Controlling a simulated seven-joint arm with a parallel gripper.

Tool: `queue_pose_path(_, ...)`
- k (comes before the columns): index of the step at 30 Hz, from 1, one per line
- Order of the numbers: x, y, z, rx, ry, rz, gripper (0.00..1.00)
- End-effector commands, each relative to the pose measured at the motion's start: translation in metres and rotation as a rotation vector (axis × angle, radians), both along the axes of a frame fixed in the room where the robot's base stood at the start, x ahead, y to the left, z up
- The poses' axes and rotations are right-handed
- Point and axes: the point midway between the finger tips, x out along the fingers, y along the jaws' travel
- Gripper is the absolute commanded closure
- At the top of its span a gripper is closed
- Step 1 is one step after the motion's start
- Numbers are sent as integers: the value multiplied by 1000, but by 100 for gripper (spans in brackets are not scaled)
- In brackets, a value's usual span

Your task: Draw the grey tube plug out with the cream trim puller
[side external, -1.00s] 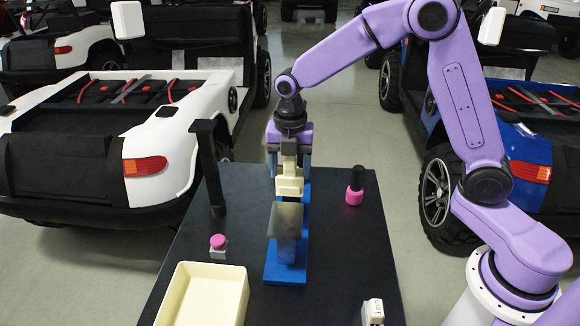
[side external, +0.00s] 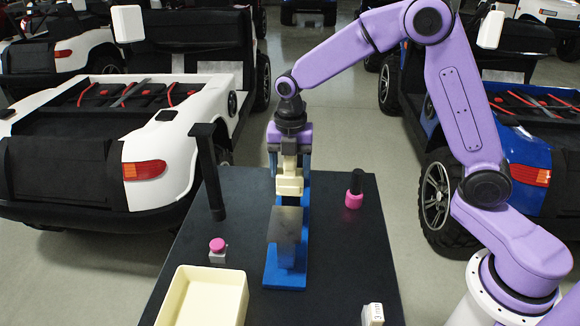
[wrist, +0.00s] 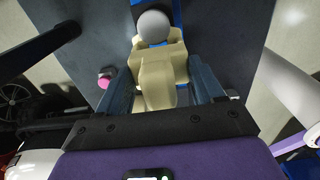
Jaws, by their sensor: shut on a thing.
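My gripper (wrist: 152,90) is shut on the cream trim puller (wrist: 156,72), which sits between its two blue-grey fingers. In the side view the puller (side external: 290,183) hangs below my gripper (side external: 290,160), just behind a grey block-like part (side external: 285,225) on the blue stand (side external: 285,278). In the wrist view a round grey piece (wrist: 153,26), seemingly the tube plug, lies at the puller's far end, with cream edges beside it. I cannot tell whether the puller touches or grips it. In the side view the plug cannot be made out separately.
A cream tray (side external: 204,300) stands at the table's front left. A pink button (side external: 217,245), a black post (side external: 210,175) and a pink-and-black bottle-like item (side external: 355,190) stand around the blue stand. A small white box (side external: 373,314) is at front right. The table (side external: 345,245) is clear between.

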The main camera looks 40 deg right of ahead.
Motion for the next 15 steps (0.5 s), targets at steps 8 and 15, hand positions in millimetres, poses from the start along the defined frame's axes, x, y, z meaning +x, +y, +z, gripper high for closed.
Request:
queue_pose_path(8,3,-3,0,0,0,0,100)
queue_pose_path(15,6,-6,0,0,0,-1,100)
